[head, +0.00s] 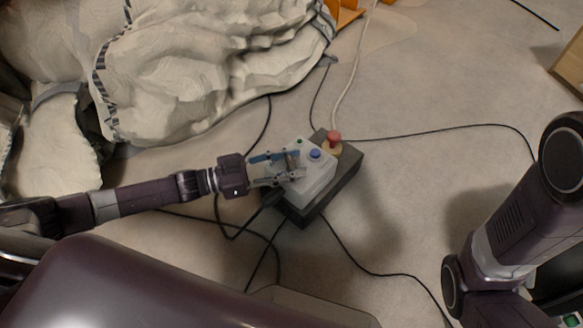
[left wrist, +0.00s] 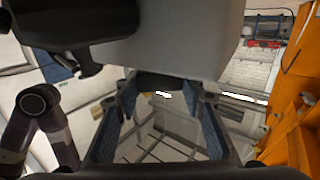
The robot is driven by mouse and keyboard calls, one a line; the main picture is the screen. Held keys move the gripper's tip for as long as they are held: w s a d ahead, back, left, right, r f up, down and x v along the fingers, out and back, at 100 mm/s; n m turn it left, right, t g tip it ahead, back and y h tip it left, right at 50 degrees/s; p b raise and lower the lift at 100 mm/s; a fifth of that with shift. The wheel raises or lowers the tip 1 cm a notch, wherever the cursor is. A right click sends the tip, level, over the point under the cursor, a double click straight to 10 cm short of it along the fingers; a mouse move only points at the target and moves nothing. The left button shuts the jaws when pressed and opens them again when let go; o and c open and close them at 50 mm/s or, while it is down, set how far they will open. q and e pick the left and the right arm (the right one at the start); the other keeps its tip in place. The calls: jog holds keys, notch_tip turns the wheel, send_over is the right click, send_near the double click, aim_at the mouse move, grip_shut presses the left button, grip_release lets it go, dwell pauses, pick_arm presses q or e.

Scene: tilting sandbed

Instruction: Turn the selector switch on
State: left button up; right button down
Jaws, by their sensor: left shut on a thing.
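A light grey control box (head: 318,185) sits on a dark base (head: 345,175) on the floor, in the middle of the head view. On it are a red mushroom button (head: 333,138) with a yellow collar, a blue button (head: 315,154) and a small green one (head: 299,141). My left gripper (head: 294,167) reaches in from the left, its fingers at the box's near left part. It is shut on the selector switch, which the fingers mostly hide. In the left wrist view a dark knob-like shape (left wrist: 160,80) shows between the finger ends, beside the pale box (left wrist: 185,40). My right gripper is out of view.
Dark cables (head: 370,272) run over the floor around the box, and a white cable (head: 350,75) leads away behind it. A large pale rock-like mass (head: 215,80) stands at the upper left. The floor right of the box is mostly clear.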

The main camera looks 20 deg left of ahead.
pick_arm(q)
jog(key=m+g+h+b, duration=0.1)
jog(key=g, duration=0.1)
jog(key=m+g+h+b, duration=0.1)
jog(key=m+g, duration=0.1)
jog(key=shift+w+f+g, duration=0.1)
jog(key=shift+f+g, duration=0.1)
jog(key=shift+g, duration=0.1)
jog(key=shift+r+m+g+h+b, duration=0.1)
jog(key=shift+m+g+h+b, duration=0.4)
jog(key=shift+m+g+b, duration=0.9)
jog(key=shift+g+p, duration=0.35)
jog(key=shift+g, duration=0.05)
jog(key=o, duration=1.2)
jog(key=shift+r, duration=0.1)
jog(key=a, duration=0.4)
jog(key=s+a, duration=0.1)
jog(key=a, duration=0.7)
jog(key=shift+s, duration=0.15)
